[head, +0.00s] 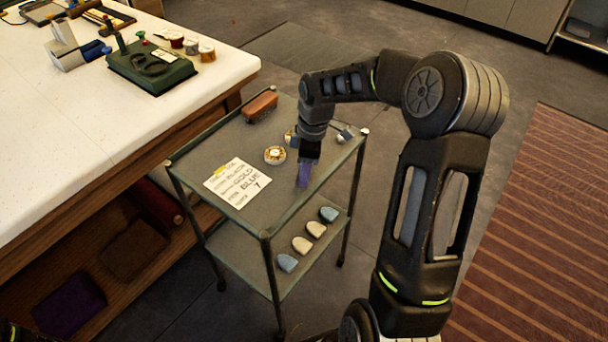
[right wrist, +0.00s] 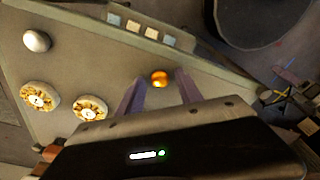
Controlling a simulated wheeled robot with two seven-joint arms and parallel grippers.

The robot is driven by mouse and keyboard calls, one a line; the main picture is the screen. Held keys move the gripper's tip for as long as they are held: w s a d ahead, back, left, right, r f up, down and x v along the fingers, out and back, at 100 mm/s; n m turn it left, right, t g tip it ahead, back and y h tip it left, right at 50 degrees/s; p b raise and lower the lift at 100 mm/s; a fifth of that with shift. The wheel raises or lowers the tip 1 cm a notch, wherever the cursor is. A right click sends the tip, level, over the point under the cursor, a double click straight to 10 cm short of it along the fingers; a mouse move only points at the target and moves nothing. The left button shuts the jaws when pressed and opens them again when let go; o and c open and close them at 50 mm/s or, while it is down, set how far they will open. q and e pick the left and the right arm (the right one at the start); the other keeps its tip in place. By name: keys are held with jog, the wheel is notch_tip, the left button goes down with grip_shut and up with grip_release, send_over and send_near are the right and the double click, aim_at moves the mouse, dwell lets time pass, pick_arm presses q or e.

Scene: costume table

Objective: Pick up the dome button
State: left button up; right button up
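A small shiny gold dome button (right wrist: 159,79) sits on the top shelf of the cart. In the right wrist view it lies just beyond and between the two purple fingertips. My right gripper (right wrist: 160,82) is open, with a clear gap between its fingers and nothing held. In the head view the right gripper (head: 303,184) points down over the cart top, and the gold dome is hidden there. A silver dome (right wrist: 37,41) lies farther left in the wrist view. My left gripper is not in view.
Two ornate round buttons (right wrist: 39,97) (right wrist: 90,107) lie near the gold dome. A written card (head: 237,182) and a brown brush (head: 261,106) share the cart top. Several chalk pieces (head: 302,244) are on the lower shelf. A white-topped table (head: 120,115) stands left.

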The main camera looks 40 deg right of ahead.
grip_shut()
dwell(0.5)
notch_tip(320, 180, up, 10)
jog(key=shift+b, duration=0.4)
dwell(0.4)
jog(key=shift+c, duration=2.3)
grip_release()
grip_shut()
